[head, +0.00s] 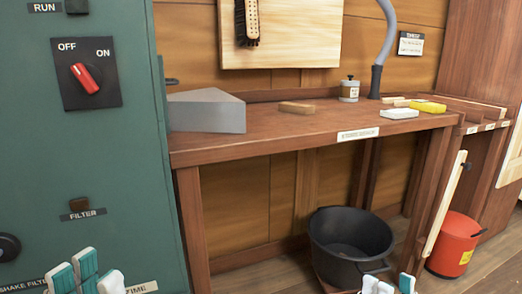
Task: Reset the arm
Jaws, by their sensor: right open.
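My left gripper (86,280) shows only its teal and white fingertips at the bottom left edge, in front of the green cabinet; whether its fingers are apart cannot be made out. My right gripper (388,286) shows its fingertips at the bottom edge, right of centre, just below the black tub. It is open, and I see nothing between its fingers. The rest of both grippers is out of frame. A grey curved hose arm (387,35) rises from the back of the bench and leaves the top of the picture.
A green cabinet (95,150) with a red switch (86,77) stands at left. The wooden bench (250,150) carries a grey wedge block (207,112), a wood piece (297,107), a small canister (349,90) and white and yellow blocks. A black tub (350,245) and a red bin (455,245) stand below.

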